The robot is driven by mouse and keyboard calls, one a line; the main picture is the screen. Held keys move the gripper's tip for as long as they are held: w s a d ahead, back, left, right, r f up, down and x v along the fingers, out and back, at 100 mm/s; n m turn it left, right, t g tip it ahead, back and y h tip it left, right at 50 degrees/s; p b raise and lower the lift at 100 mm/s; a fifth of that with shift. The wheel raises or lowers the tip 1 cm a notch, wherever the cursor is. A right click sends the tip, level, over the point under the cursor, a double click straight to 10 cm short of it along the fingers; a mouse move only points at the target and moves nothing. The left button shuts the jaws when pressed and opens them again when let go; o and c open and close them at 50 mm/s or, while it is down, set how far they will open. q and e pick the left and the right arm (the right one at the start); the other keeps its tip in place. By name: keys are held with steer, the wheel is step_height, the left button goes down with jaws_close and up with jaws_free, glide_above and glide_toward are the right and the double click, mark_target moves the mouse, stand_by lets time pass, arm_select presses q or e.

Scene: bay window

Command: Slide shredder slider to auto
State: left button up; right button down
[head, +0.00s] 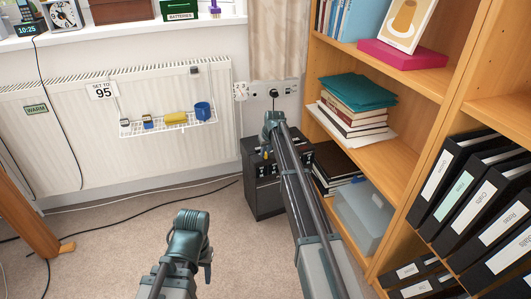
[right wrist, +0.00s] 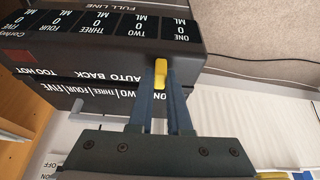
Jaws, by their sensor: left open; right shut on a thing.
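The shredder (head: 262,200) is a dark box on the carpet by the radiator, partly hidden by my right arm. In the right wrist view its black body (right wrist: 85,45) shows lettering such as "AUTO", "BACK" and "TOO HOT". A small yellow slider (right wrist: 160,72) sits at its edge, right of the "AUTO BACK" lettering. My right gripper (right wrist: 160,95) is shut on the slider, a finger on each side. In the head view my right gripper (head: 267,153) is at the shredder's top. My left gripper (head: 207,262) is open and empty over the carpet, away from the shredder.
A wooden shelf unit (head: 405,140) with books and binders stands close on the right. The radiator (head: 75,140) carries a wire rack (head: 170,128). Black cables (head: 140,212) cross the carpet. A wooden leg (head: 25,220) stands at left.

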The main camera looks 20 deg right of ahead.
steer(key=d, duration=0.5)
steer(key=shift+w, duration=0.3)
steer(key=c, duration=0.8)
jaws_free()
steer(key=shift+c, duration=0.2)
steer(key=p+v, duration=1.3)
steer(key=shift+s+r, duration=0.2)
steer(key=shift+r, duration=0.2)
